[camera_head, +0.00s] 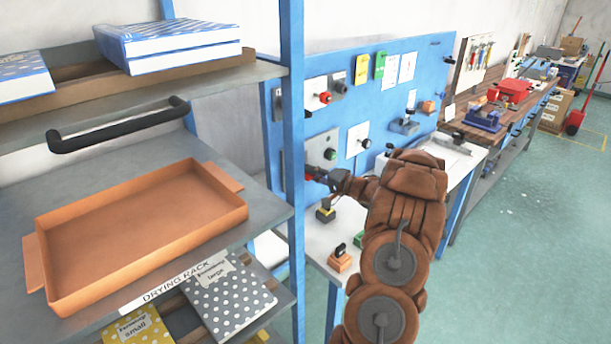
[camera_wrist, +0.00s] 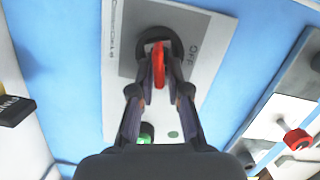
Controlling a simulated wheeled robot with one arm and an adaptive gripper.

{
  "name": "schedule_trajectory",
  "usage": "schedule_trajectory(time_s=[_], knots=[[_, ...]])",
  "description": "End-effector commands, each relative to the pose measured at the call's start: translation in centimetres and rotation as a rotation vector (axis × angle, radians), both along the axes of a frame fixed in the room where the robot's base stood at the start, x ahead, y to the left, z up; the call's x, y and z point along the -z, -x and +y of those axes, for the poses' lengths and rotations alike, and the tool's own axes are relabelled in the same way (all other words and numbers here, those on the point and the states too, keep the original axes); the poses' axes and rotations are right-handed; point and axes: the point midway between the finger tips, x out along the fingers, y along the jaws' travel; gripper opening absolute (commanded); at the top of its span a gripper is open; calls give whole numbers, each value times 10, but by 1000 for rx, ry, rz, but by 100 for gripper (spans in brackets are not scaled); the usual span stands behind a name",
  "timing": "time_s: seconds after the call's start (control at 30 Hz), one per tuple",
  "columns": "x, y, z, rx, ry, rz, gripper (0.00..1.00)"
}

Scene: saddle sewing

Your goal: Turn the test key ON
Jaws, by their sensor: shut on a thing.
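The red test key (camera_wrist: 159,62) sits in a round black collar on a grey and white panel (camera_wrist: 117,95) in the wrist view. Its flat grip lies roughly upright in that picture. An OFF label (camera_wrist: 193,52) is printed to the right of the collar. My gripper (camera_wrist: 160,80) is shut on the red key, one finger on each side. In the head view my gripper (camera_head: 326,177) reaches the lower left of the blue board, where a bit of the red key (camera_head: 313,173) shows. The lettering along the panel's left edge is too blurred to read fully.
The blue board (camera_head: 428,65) carries other controls, including a red knob (camera_head: 325,98) and a green button (camera_head: 330,154). A steel rack with an orange tray (camera_head: 140,235) stands close on the left. Small blocks sit on the white bench below.

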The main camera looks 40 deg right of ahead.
Motion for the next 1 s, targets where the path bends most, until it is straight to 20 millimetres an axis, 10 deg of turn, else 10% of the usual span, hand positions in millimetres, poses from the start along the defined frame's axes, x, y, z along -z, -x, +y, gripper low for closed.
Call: schedule_trajectory(time_s=[0.87,0.9,1.0], knots=[[5,0,-1,3,-335,-10,0],[5,0,-1,2,-335,-10,20],[5,0,-1,2,-334,-9,30]])
